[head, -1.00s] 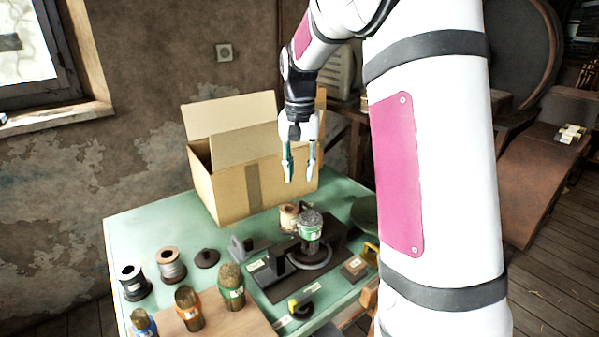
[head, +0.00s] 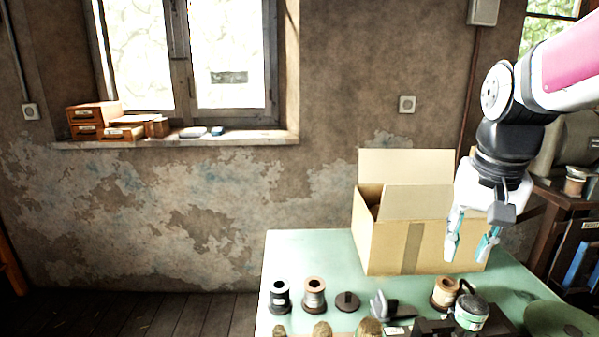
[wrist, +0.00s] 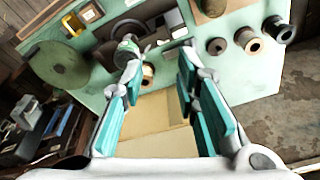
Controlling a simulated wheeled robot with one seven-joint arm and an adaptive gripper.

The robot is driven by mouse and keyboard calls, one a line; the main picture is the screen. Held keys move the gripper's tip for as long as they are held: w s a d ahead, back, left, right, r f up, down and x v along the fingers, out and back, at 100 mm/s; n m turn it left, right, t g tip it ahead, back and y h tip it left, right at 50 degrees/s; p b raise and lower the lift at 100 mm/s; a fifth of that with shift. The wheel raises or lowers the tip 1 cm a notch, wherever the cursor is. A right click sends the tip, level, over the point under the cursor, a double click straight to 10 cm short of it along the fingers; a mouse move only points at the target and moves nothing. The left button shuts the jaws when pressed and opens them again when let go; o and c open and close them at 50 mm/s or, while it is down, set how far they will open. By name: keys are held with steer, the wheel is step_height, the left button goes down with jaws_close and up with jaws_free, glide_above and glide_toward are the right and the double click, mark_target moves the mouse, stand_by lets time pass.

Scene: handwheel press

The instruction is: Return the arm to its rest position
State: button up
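My gripper (head: 472,245) is raised in front of the cardboard box, above the back right of the green table, in the head view. Its two teal-padded fingers are apart with nothing between them. The wrist view also shows the gripper (wrist: 160,85) open and empty, with the table below. My white and pink arm reaches in from the right edge of the head view.
An open cardboard box (head: 385,246) stands on the green table (head: 310,255). Spools (head: 313,295), a black press (wrist: 155,35) and a green-labelled jar (head: 470,312) stand toward the front. A windowsill (head: 200,143) with small drawers is at left.

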steer(key=s+a+f+n+t, duration=0.1)
steer(key=s+a+n+t, duration=0.2)
steer(key=s+a, duration=0.4)
steer(key=shift+s+a+f+n+y, duration=0.25)
steer(key=shift+s+n, duration=0.65)
steer(key=shift+s, duration=3.35)
steer(key=shift+r, duration=0.1)
